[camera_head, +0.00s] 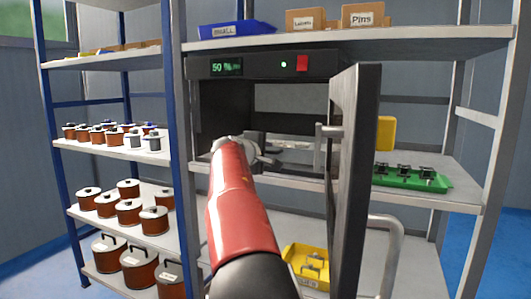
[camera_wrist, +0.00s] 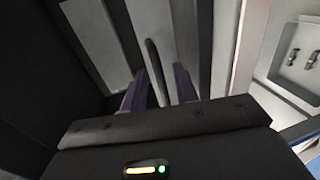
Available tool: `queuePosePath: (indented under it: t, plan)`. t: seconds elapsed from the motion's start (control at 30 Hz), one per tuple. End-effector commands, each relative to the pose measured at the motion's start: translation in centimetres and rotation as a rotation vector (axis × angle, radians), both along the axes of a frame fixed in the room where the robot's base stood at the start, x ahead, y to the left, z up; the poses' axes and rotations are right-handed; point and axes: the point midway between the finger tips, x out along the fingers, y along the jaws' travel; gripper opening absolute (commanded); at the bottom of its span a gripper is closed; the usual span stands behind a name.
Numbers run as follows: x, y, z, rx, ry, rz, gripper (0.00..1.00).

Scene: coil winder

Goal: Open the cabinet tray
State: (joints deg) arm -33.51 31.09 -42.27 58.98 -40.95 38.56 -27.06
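The cabinet is a dark box with a lit display and a red switch (camera_head: 302,63) on its front panel (camera_head: 262,66), standing on the grey shelf. Its door (camera_head: 354,170) stands wide open toward me, with a metal handle (camera_head: 320,150) on it. My red arm reaches into the opening, and the arm hides much of the inside, including most of the tray. In the wrist view my gripper's (camera_wrist: 159,95) two purple-grey fingers are apart. A dark upright bar (camera_wrist: 156,68), perhaps the tray's handle, shows between them against a pale panel. Contact cannot be told.
The open door stands close to the right of my arm. A green tray (camera_head: 425,180) of small parts is on the shelf behind it. A yellow bin (camera_head: 305,264) sits on the lower shelf. Copper coils (camera_head: 128,211) fill the left rack. Boxes (camera_head: 363,15) stand on top.

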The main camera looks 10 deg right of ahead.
Motion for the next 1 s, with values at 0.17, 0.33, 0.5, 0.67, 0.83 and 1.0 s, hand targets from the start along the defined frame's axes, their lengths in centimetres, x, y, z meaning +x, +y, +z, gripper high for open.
queuePosePath:
  t: [0.17, 0.33, 0.5, 0.67, 0.83, 1.0]
  plan:
    - [0.0, 0.0, 0.0, 0.000, 0.000, 0.000, 0.05]
    - [0.0, 0.0, 0.0, 0.000, 0.000, 0.000, 0.00]
    - [0.0, 0.0, 0.0, 0.001, 0.001, 0.000, 0.00]
    - [-0.5, 0.4, -0.2, 0.000, 0.000, 0.001, 0.00]
    - [-2.2, 1.8, -0.6, 0.002, -0.002, 0.003, 0.00]
    - [-5.4, 4.0, -0.9, 0.005, -0.002, 0.005, 0.00]
